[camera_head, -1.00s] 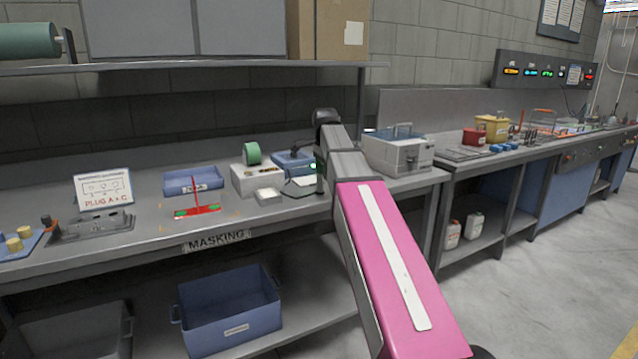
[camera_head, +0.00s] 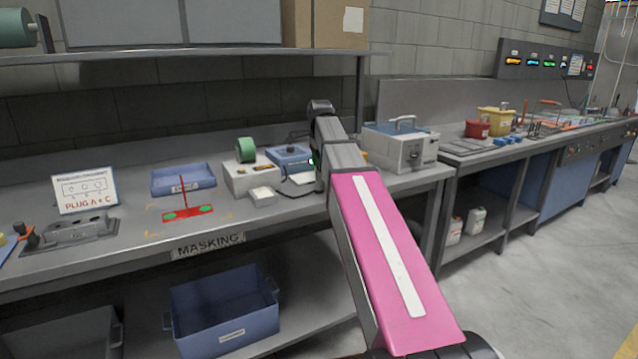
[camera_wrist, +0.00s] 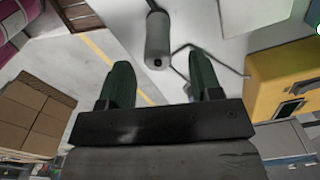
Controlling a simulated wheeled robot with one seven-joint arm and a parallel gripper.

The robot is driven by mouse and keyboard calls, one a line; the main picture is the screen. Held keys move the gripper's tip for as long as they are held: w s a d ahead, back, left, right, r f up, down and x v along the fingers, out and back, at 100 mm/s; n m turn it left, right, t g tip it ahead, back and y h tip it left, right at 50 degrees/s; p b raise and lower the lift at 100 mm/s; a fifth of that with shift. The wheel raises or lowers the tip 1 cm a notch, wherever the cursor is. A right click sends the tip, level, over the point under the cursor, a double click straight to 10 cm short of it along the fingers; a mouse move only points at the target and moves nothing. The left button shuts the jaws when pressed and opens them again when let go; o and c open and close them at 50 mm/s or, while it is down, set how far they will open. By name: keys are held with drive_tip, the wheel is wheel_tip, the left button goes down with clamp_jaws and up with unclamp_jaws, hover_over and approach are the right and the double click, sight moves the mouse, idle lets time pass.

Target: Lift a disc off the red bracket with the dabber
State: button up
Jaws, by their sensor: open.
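The red bracket (camera_head: 187,213) lies on the bench, with a thin red upright rising from it. A green disc (camera_head: 169,216) sits on its left part and another green disc (camera_head: 206,209) on its right part. I cannot identify the dabber with certainty; a small dark tool with an orange part (camera_head: 29,234) stands at the far left. My gripper (camera_wrist: 161,78) is open and empty in the wrist view, its dark green fingers apart. In the head view it is mostly hidden behind my arm, well right of the bracket.
A blue tray (camera_head: 183,179) lies behind the bracket. A white box (camera_head: 250,180), a green roll (camera_head: 246,150) and a grey instrument case (camera_head: 399,149) stand to the right. A sign (camera_head: 85,190) and a grey holed block (camera_head: 72,231) are left. A shelf (camera_head: 200,51) overhangs the bench.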

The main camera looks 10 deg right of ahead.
sight(319, 177)
drive_tip(key=shift+s+a+f, duration=0.1)
drive_tip(key=shift+s+f, duration=0.05)
drive_tip(key=shift+f, duration=2.45)
drive_tip(key=c, duration=1)
